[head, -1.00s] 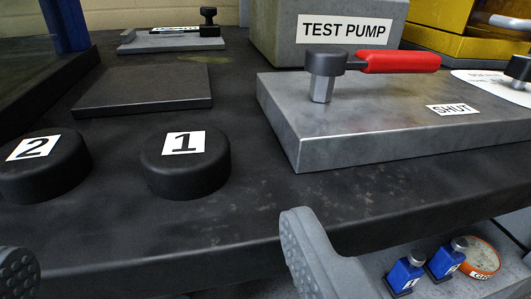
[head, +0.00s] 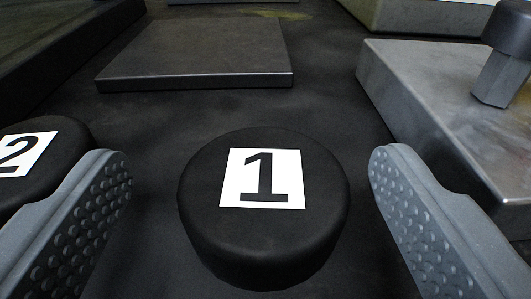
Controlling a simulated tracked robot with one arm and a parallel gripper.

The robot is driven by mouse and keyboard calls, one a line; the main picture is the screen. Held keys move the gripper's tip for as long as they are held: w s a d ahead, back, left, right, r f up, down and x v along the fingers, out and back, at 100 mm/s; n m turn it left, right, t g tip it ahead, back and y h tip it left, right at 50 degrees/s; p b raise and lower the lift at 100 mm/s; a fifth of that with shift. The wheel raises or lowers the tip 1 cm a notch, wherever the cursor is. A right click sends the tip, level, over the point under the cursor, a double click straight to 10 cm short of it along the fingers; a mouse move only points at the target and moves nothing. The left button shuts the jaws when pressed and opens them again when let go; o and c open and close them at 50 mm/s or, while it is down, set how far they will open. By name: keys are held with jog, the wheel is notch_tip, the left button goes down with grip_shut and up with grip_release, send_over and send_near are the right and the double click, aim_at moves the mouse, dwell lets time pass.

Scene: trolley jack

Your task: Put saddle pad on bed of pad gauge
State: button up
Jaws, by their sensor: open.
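A round black saddle pad labelled 1 (head: 215,222) lies flat on the dark bench top. My gripper (head: 250,180) is open, with one grey studded finger on each side of this pad. Both fingers are apart from it, with a gap at each side. A second round black pad labelled 2 (head: 62,165) lies at the left, partly hidden behind my left finger and cut off by the frame edge. I cannot tell from this view which thing is the pad gauge.
A flat dark square plate (head: 195,60) lies on the bench (head: 330,100) behind pad 1. A grey metal block (head: 430,110) with a hexagonal post (head: 500,75) stands at the right, close to my right finger. Bench between pad 1 and the plate is clear.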

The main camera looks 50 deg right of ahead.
aim_at(262, 138)
jog(key=w+d, duration=0.1)
jog(key=d+f+b, duration=0.1)
jog(key=shift+w+d+f, duration=0.15)
jog(key=shift+w+d, duration=0.5)
jog(key=shift+d, duration=0.05)
jog(key=c, duration=1.2)
jog(key=shift+o, duration=0.2)
